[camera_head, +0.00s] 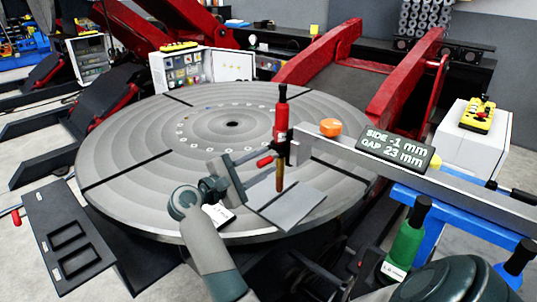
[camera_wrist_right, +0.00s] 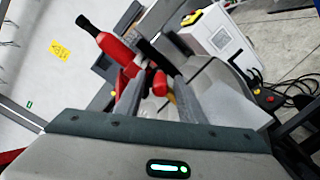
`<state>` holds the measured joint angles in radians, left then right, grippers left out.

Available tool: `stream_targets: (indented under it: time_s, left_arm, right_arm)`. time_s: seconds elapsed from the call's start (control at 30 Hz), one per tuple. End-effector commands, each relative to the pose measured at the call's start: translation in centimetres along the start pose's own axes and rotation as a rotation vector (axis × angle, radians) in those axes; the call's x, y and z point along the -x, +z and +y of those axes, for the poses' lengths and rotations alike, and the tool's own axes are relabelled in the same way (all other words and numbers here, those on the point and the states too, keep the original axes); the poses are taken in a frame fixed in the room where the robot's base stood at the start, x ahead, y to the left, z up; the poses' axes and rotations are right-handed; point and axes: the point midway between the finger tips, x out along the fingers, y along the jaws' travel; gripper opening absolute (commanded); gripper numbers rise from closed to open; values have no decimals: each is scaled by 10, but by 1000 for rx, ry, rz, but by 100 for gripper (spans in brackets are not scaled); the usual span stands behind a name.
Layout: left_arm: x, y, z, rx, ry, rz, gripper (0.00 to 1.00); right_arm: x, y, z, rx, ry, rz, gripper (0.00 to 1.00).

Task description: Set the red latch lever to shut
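The red latch lever (camera_head: 264,161) is a short red grip sticking out to the left of an upright black-and-red torch-like tool (camera_head: 281,125). The tool has a brass lower end and stands above a grey plate on the round turntable (camera_head: 130,130).
A display (camera_head: 398,148) on the metal beam (camera_head: 430,180) reads SIDE -1 mm, GAP 23 mm. An orange knob (camera_head: 330,127) sits by the beam. A green bottle-shaped item (camera_head: 405,240) stands at the right. A dark tray (camera_head: 68,235) is at the left.

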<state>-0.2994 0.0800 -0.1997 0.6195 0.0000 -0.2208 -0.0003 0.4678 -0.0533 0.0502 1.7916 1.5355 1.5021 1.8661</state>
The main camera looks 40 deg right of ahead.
Motion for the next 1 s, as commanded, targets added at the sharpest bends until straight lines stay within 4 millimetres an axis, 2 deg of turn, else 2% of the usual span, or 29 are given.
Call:
stream_targets:
  time_s: [0.4, 0.43, 0.57, 0.6, 1.0]
  left_arm:
    - [4, -1, 1, 0, 1, 1, 0]
    - [4, -1, 1, 0, 1, 1, 0]
    - [4, -1, 1, 0, 1, 1, 0]
    - [4, -1, 1, 0, 1, 1, 0]
    - [-2, -1, 1, 0, 1, 2, 0]
  right_arm:
    - [-3, 0, -1, 1, 0, 1, 36]
    - [-3, 0, -1, 1, 0, 1, 33]
    - [-3, 0, -1, 1, 0, 1, 2]
    - [-3, 0, -1, 0, 0, 1, 0]
    - [-3, -1, -2, -1, -4, -4, 0]
